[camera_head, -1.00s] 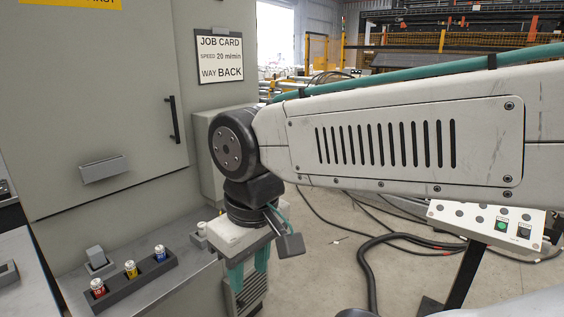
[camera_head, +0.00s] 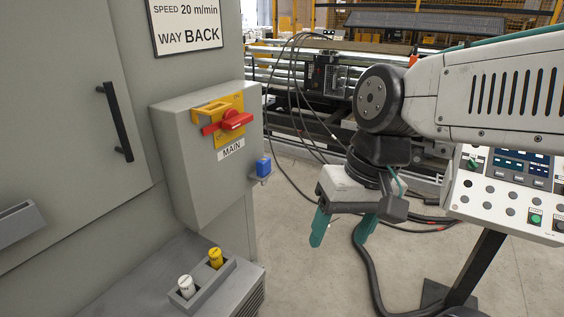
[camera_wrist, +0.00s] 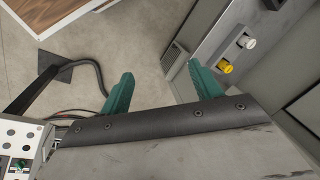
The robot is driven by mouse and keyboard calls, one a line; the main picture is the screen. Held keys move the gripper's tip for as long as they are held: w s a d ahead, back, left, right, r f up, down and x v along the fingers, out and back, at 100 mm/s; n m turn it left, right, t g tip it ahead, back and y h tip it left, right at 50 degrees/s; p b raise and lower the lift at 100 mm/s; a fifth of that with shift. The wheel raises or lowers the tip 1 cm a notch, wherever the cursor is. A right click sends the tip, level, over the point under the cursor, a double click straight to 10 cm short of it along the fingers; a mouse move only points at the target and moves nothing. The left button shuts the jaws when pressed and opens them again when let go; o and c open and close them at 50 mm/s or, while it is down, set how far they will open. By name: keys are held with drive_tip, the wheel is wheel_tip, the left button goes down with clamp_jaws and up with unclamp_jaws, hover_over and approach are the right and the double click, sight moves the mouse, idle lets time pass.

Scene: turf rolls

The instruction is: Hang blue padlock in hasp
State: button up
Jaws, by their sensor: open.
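The blue padlock (camera_head: 263,166) is at the right side of a grey switch box, on a small grey holder. How it is held there is too small to tell. On the box front is a yellow plate with a red rotary handle (camera_head: 227,122) and a yellow bracket (camera_head: 212,111), which looks like the hasp. The handle lies roughly level, pointing left. My gripper (camera_head: 340,238) is open and empty, fingers down, to the right of and below the padlock, over free floor. In the wrist view my gripper (camera_wrist: 160,70) shows nothing between its fingers; the padlock is not seen there.
A rack with a white cylinder (camera_head: 186,287) and a yellow one (camera_head: 215,258) sits on the grey ledge below the box. A control panel (camera_head: 510,195) on a black post stands at the right. Black cables run over the floor.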

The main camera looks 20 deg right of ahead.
drive_tip(key=w+a+m+y, duration=0.4)
drive_tip(key=w+a+m, duration=0.1)
drive_tip(key=w, duration=0.2)
drive_tip(key=m+t+y, duration=0.2)
drive_tip(key=m+t, duration=0.8)
drive_tip(key=m, duration=1.2)
approach(267, 166)
drive_tip(key=x, duration=0.4)
drive_tip(key=shift+w+r, duration=0.1)
drive_tip(key=shift+r, duration=0.05)
drive_tip(key=x, duration=0.6)
drive_tip(key=shift+w+f, duration=0.1)
drive_tip(key=shift+f, duration=0.25)
drive_tip(key=shift+w+a+f, duration=0.15)
drive_tip(key=shift+w+a, duration=0.15)
drive_tip(key=shift+w, duration=0.1)
drive_tip(key=c, duration=1.1)
